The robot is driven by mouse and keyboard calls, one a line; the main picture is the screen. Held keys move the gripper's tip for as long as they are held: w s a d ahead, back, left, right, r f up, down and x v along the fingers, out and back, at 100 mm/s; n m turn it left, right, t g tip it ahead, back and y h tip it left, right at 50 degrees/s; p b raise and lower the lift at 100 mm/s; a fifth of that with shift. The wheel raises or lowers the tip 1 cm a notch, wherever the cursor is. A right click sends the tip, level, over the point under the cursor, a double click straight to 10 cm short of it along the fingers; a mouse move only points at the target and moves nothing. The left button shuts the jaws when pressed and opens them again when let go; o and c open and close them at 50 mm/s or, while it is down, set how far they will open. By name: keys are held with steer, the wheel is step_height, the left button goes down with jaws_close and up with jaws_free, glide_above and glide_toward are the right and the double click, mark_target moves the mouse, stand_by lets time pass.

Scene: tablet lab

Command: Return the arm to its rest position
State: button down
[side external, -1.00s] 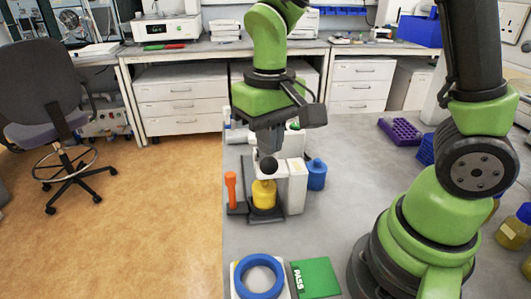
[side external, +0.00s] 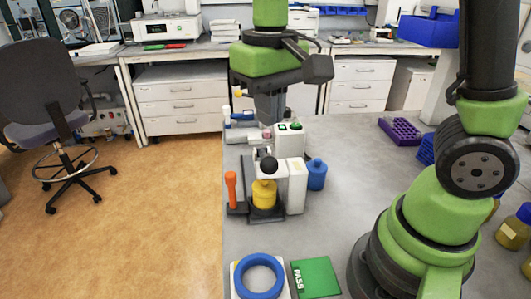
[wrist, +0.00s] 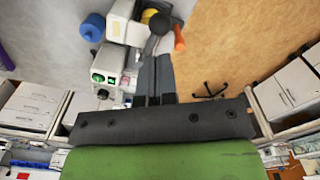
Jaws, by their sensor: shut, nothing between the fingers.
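My gripper (side external: 268,122) is shut and empty, hanging fingers-down above the far part of the bench. In the wrist view its dark fingers (wrist: 155,75) lie side by side. Nearer the side camera than the gripper stands a small white bench device (side external: 297,185) with a black ball knob (side external: 268,165) and a yellow cylinder (side external: 264,193). The black knob also shows in the wrist view (wrist: 160,24), beyond the fingertips.
A white box with lit buttons (side external: 289,141) stands close to the gripper. An orange-handled item (side external: 231,187) and a blue bottle (side external: 316,175) flank the device. A blue ring (side external: 259,274) and a green PASS pad (side external: 315,278) lie in front. The bench's middle is clear.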

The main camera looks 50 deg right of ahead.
steer(key=s+r+t+y, duration=0.1)
steer(key=s+r+t, duration=0.2)
steer(key=s, duration=0.2)
steer(key=s+d+r+m+t+y, duration=0.1)
steer(key=s+r+t, duration=0.2)
steer(key=s+t, duration=0.1)
steer(key=shift+s+d+r, duration=0.15)
steer(key=shift+s+r, duration=0.05)
steer(key=shift+s, duration=0.65)
